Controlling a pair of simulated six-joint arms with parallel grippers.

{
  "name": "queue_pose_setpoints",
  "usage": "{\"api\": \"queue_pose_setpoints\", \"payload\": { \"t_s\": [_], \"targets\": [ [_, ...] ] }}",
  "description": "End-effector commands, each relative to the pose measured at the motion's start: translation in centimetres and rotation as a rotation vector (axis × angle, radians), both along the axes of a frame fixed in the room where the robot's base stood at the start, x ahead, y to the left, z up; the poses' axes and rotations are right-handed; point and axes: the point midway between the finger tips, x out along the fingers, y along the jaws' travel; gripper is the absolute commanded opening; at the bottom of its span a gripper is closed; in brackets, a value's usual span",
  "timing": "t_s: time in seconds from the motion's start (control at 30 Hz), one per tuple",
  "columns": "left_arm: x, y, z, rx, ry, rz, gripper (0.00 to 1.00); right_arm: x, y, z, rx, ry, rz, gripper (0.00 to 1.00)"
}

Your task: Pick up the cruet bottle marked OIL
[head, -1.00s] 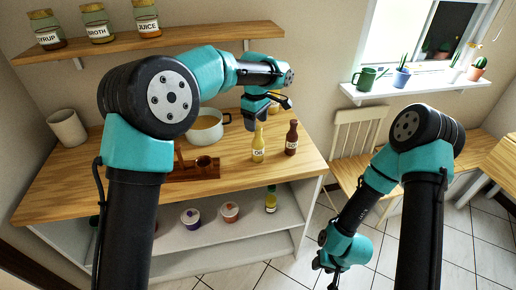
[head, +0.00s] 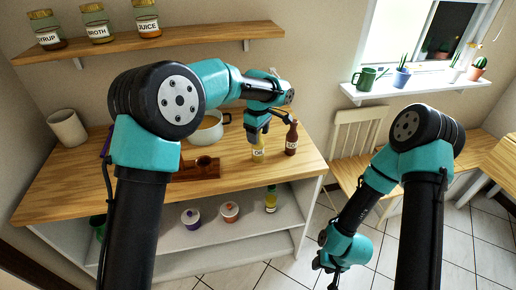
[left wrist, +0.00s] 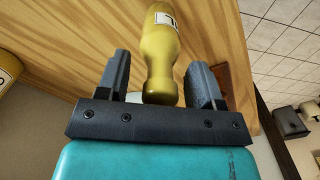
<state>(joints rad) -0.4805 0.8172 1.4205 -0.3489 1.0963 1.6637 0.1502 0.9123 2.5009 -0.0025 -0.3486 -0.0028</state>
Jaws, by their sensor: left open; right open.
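The yellow bottle marked OIL (head: 258,155) stands upright on the wooden counter (head: 80,188). My left gripper (head: 258,133) is open at its upper part and hides its top in the head view. In the left wrist view, the neck of the OIL bottle (left wrist: 160,68) shows between the two open fingers (left wrist: 160,80), with gaps on both sides. Whether the fingers are level with the neck is hard to tell. My right gripper (head: 326,263) is open and low over the floor, away from the counter.
A brown bottle (head: 291,141) stands close to the right of the OIL bottle. Jars and a small bottle (head: 271,201) stand on the shelf below.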

Motion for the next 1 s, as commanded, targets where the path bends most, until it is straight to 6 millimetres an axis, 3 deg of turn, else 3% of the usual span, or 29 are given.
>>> {"api": "queue_pose_setpoints", "payload": {
  "t_s": [0.27,0.87,1.0],
  "targets": [
    [0.00,0.01,0.03,0.000,0.000,0.000,0.60,0.00,0.00,0.00,0.000,0.000,0.000,0.43],
    [0.00,0.02,0.04,0.000,0.000,0.000,0.02,0.00,0.00,0.00,0.000,0.000,0.000,0.43],
    [0.00,0.02,0.04,0.000,0.000,0.000,0.00,0.00,0.00,0.00,0.000,0.000,0.000,0.43]
  ]
}}
